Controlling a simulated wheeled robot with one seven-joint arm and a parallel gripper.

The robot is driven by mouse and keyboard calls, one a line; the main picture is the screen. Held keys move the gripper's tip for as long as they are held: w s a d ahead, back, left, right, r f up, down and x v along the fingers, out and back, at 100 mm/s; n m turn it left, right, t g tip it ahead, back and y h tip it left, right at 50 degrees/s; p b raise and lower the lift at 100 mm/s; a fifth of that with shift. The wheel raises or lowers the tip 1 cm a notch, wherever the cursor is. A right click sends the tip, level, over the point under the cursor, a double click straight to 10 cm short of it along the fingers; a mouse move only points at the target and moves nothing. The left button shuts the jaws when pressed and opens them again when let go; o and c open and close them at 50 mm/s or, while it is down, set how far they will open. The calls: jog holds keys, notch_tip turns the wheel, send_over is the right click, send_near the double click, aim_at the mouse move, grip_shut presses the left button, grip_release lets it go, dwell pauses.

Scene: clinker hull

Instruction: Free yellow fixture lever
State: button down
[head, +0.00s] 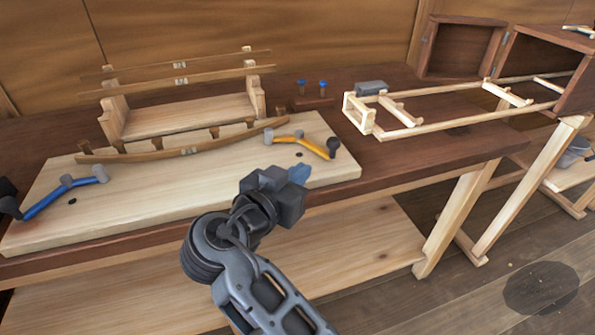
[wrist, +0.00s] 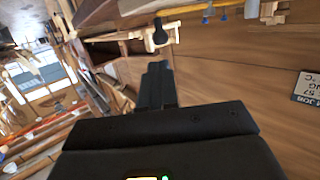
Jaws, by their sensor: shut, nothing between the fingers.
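The yellow lever (head: 312,146) lies on the pale fixture board, with a grey pivot at its left end and a dark round knob (head: 334,148) at its right end. My gripper (head: 300,172) is in front of the lever, just below and left of the knob in the head view, apart from it as far as I can tell. In the wrist view the fingers (wrist: 157,72) are together and empty. A dark round knob (wrist: 160,36) shows just beyond their tips; it looks like the lever's knob. The contact between lever and hull plank is not clear.
A blue lever (head: 62,192) with a dark knob sits at the board's left. The clinker hull fixture (head: 180,118) stands behind the levers. Blue-topped pegs (head: 323,86) stand behind. A wooden frame (head: 440,122) lies to the right. The board's front (head: 170,215) is clear.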

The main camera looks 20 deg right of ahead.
aim_at(330, 148)
jog(key=p+x, duration=0.2)
jog(key=x, duration=0.8)
jog(key=shift+w+d+f, duration=0.15)
jog(key=shift+w+d, duration=0.05)
jog(key=shift+w, duration=0.1)
